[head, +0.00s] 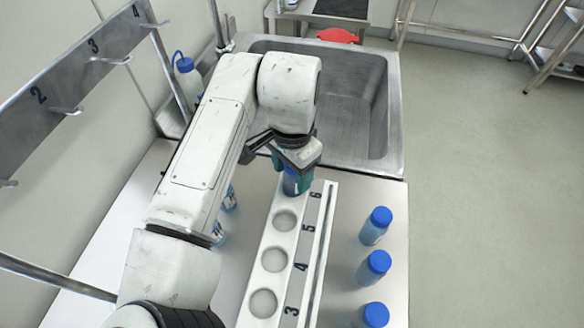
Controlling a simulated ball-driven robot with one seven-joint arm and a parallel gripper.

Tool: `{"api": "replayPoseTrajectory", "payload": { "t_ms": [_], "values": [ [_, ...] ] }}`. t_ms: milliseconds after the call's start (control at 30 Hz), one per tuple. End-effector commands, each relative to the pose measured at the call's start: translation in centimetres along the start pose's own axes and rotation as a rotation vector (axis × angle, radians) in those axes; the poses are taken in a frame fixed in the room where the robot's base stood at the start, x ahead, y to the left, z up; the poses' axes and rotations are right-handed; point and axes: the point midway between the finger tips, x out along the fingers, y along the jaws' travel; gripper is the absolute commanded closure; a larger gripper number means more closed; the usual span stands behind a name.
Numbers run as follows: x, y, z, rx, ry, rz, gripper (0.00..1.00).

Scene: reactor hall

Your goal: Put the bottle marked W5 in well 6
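My gripper (291,176) is at the far end of the white rack (247,276), by the number 6. Its teal fingers are around a blue bottle (290,187) and look shut on it. The bottle is at well 6, mostly hidden by the gripper and wrist. I cannot read its mark or tell how deep it sits. Well 5 (285,221), well 4 (274,260) and a well beside the number 3 (263,303) are empty.
Several blue-capped bottles (375,226) stand right of the rack, and others (229,199) are partly hidden left of it behind my arm. A steel sink (397,120) lies beyond the rack. A numbered hook rail (60,75) and a wash bottle (187,75) are at left.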

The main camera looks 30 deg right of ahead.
Motion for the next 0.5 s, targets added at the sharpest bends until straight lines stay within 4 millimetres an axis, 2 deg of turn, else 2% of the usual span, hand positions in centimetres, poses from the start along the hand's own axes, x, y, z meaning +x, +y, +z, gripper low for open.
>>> {"api": "replayPoseTrajectory", "payload": {
  "t_ms": [100,333,500],
  "values": [
    [0.0,0.0,0.0,0.000,0.000,0.000,0.31],
    [-0.2,0.0,0.0,0.000,0.000,0.000,0.31],
    [-1.7,-0.1,0.0,0.000,0.000,-0.002,0.31]
  ]
}}
